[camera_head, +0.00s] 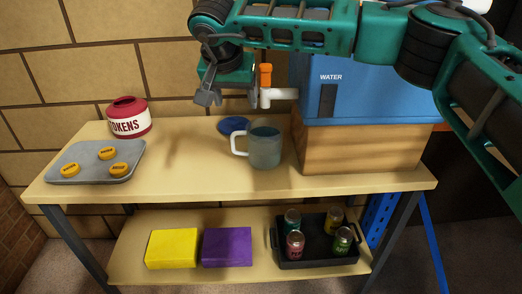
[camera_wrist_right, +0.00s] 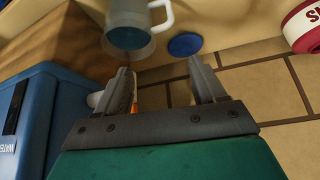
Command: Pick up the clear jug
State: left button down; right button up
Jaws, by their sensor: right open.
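The clear jug (camera_head: 264,146) stands upright on the table top, in front of the blue water container's tap, with its handle to the left. It looks grey-blue and see-through. In the right wrist view the jug (camera_wrist_right: 128,22) is at the top, beyond the fingertips, with its handle to the right. My right gripper (camera_head: 222,97) is open and empty, above and to the left of the jug, apart from it. Its two fingers (camera_wrist_right: 158,78) show spread in the wrist view. My left gripper is not in view.
The blue water container (camera_head: 365,90) sits on a wooden block (camera_head: 365,149), its white tap (camera_head: 280,94) close to my right gripper. A blue disc (camera_head: 233,125) lies behind the jug. A red tokens pot (camera_head: 128,117) and grey tray (camera_head: 65,173) stand left. The front middle is clear.

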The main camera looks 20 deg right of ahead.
send_over(241, 132)
jog(key=s, duration=0.2)
notch_tip(241, 132, down, 5)
jog(key=b+x, duration=0.1)
jog(key=x, duration=0.1)
jog(key=a+b+x, duration=0.1)
jog(key=x, duration=0.1)
jog(key=shift+w+f, duration=0.2)
jog(key=shift+f, duration=0.3)
jog(key=shift+w+d+f, duration=0.1)
jog(key=shift+f, duration=0.05)
jog(key=shift+c, duration=0.2)
jog(key=c, duration=0.5)
grip_shut()
